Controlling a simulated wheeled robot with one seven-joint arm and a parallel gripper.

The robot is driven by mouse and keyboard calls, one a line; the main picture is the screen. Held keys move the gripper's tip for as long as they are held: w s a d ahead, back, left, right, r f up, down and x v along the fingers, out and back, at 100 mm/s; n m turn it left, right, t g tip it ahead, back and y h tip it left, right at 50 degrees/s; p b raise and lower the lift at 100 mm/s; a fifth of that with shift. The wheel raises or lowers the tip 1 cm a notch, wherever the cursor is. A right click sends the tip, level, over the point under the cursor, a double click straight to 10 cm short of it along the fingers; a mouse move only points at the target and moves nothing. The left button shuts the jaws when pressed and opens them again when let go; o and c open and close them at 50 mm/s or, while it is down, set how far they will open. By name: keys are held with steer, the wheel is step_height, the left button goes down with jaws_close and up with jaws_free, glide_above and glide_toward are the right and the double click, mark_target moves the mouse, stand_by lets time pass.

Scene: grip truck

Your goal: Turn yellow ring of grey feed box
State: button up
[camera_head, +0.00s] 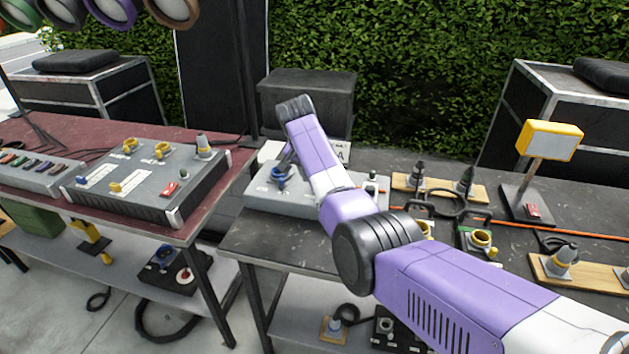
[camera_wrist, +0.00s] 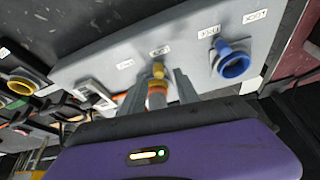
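The grey feed box (camera_head: 268,203) stands on the dark table behind my arm in the head view. In the wrist view its grey top (camera_wrist: 110,55) carries small white labels, a blue ring (camera_wrist: 234,64) on the right and a yellow ring (camera_wrist: 157,88) in the middle. The yellow ring is seen nearly edge-on and partly hidden by my gripper. My gripper (camera_wrist: 159,90) has one finger on each side of the yellow ring, with visible gaps, so it looks open around it. In the head view my arm hides the gripper's fingers and the yellow ring.
On the left, a second grey box (camera_head: 140,180) with yellow rings stands on a red table (camera_head: 75,133).

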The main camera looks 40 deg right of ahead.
steer(key=shift+v, duration=2.8)
